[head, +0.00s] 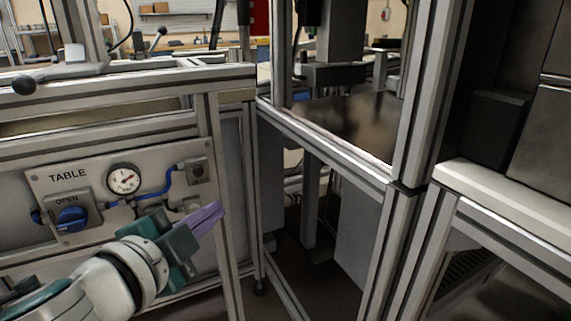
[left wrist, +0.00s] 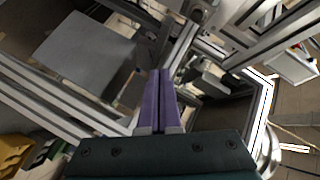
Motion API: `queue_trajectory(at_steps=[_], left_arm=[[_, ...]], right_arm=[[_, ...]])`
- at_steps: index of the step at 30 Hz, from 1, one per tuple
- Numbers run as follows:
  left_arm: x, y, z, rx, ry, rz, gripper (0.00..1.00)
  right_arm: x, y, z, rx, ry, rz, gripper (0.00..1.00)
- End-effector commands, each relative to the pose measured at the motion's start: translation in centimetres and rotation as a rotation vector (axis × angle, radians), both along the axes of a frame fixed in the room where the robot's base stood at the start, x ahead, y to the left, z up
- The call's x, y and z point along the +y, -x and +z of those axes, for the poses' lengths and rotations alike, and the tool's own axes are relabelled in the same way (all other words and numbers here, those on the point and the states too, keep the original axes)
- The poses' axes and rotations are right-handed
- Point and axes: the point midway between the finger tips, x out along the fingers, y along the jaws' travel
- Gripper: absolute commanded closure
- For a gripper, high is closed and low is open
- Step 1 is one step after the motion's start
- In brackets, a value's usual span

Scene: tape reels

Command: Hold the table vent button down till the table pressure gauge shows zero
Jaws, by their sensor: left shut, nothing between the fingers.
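The grey panel marked TABLE (head: 92,178) is on the frame at the left. It carries the round pressure gauge (head: 124,179) with a white face and some red; its reading is too small to tell. A small grey box with a dark round spot (head: 197,172), perhaps the vent button, is at the panel's right end. A blue hose runs from it toward the gauge's base. My left gripper (head: 221,209), with purple fingers, is shut and empty, below and right of that box, apart from it in the picture. The fingers also show shut in the left wrist view (left wrist: 160,73). My right gripper is out of view.
A blue knob (head: 71,218) under an OPEN label is at the panel's left. An aluminium post (head: 224,190) stands right beside my left fingers. More aluminium framing and a dark cabinet (head: 500,120) fill the right side.

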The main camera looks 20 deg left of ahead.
Motion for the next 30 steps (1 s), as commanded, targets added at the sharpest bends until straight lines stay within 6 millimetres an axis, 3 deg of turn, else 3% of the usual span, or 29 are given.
queue_trajectory(at_steps=[7, 19, 30], left_arm=[[0.8, -0.7, 0.0, 0.0, -0.001, 0.0, 1.0], [5.0, -4.2, 0.0, 0.0, -0.002, 0.001, 1.0], [6.7, -5.7, 0.0, 0.001, 0.001, 0.001, 1.0]], right_arm=[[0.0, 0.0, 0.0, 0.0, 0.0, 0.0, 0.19], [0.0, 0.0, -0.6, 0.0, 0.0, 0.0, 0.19], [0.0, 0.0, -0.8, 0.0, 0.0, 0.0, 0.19]])
